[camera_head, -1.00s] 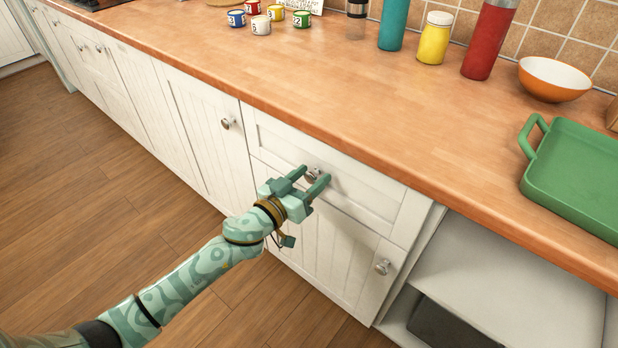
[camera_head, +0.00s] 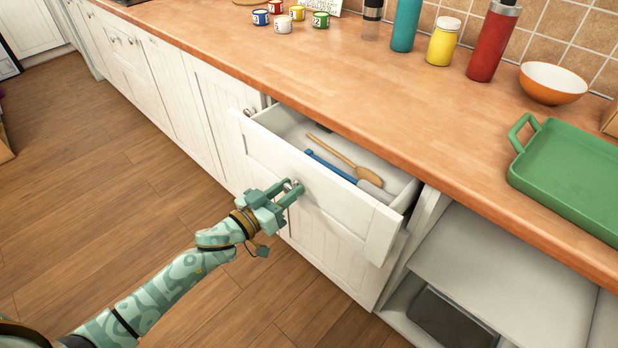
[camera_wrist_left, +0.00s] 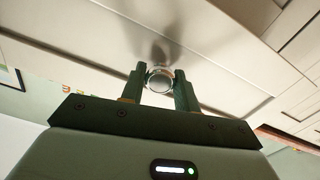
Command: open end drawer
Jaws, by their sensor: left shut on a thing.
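The end drawer (camera_head: 335,206) is pulled part-way out from under the wooden counter, and its inside shows. A wooden spoon (camera_head: 350,162), a blue-handled utensil (camera_head: 331,166) and a grey-ended item lie in it. My left gripper (camera_head: 292,190) is shut on the round metal knob at the drawer front. In the left wrist view the knob (camera_wrist_left: 159,80) sits between the two fingers (camera_wrist_left: 159,90) of the gripper, in front of the white drawer front (camera_wrist_left: 215,60). My right gripper is not in view.
On the counter (camera_head: 330,75) stand several small cups, bottles, an orange bowl (camera_head: 552,83) and a green tray (camera_head: 573,170). An open shelf (camera_head: 500,265) with a dark item lies right of the drawer. The wooden floor (camera_head: 90,210) in front is clear.

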